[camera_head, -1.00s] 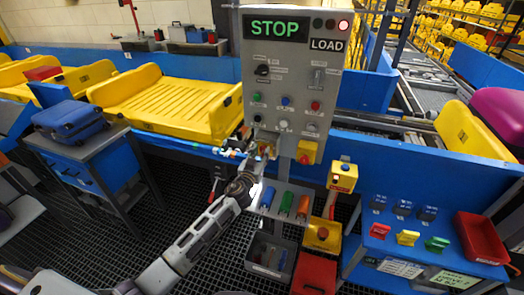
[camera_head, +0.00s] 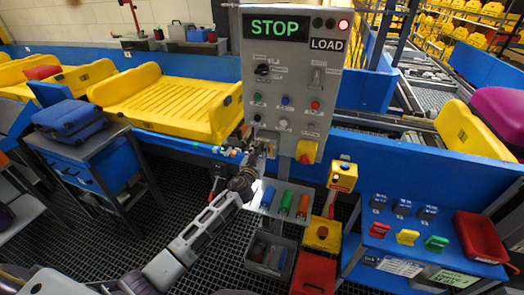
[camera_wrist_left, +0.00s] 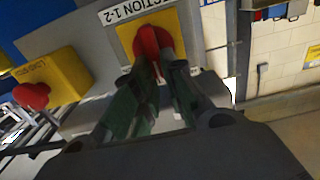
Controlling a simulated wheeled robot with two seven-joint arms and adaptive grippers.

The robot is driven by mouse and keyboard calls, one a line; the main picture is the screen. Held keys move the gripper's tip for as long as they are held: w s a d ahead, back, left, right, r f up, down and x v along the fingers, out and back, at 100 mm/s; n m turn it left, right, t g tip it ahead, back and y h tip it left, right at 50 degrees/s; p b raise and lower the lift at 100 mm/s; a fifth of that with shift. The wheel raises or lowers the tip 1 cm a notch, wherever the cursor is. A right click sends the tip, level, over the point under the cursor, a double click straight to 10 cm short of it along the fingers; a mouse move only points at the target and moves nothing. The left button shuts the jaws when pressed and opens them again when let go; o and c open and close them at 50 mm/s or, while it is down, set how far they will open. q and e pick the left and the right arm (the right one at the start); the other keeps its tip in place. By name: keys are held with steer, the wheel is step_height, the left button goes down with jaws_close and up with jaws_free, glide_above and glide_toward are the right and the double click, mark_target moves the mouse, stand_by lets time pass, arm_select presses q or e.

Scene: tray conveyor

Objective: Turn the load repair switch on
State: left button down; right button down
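The grey control panel (camera_head: 290,75) shows a green STOP display and a LOAD plate. A red rotary handle (camera_wrist_left: 150,42) on a yellow plate (camera_wrist_left: 126,33) fills the middle of the left wrist view, beside an upside-down label (camera_wrist_left: 128,10) reading "…CTION 1-2". My left gripper (camera_wrist_left: 160,66) has its fingers drawn close together, with the lower part of the red handle between them. In the head view my left gripper (camera_head: 262,146) is at the panel's lower left edge and covers the handle. I cannot read a load repair label. My right gripper is out of view.
A yellow box with a red button (camera_wrist_left: 55,85) stands close beside the fingers in the left wrist view. Below the panel are a shelf of coloured cylinders (camera_head: 285,203) and a grey bin (camera_head: 270,257). Blue conveyor walls (camera_head: 405,150) lie behind.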

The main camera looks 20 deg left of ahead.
arm_select(q)
steer(key=shift+d+m, duration=0.1)
steer(key=shift+m, duration=0.4)
steer(key=m+b, duration=0.1)
steer(key=m, duration=0.2)
steer(key=d+m, duration=0.1)
steer(key=m, duration=0.2)
steer(key=d+f+m+b, duration=0.1)
steer(key=m, duration=0.2)
steer(key=shift+m+b, duration=0.3)
steer(key=shift+m, duration=0.1)
steer(key=m, duration=0.3)
steer(key=shift+d+f+m, duration=0.15)
steer(key=shift+f+m, duration=0.25)
steer(key=shift+f+m+b, duration=0.2)
steer(key=shift+m, duration=0.65)
steer(key=shift+f+m+b, duration=0.15)
steer(key=shift+m, duration=0.7)
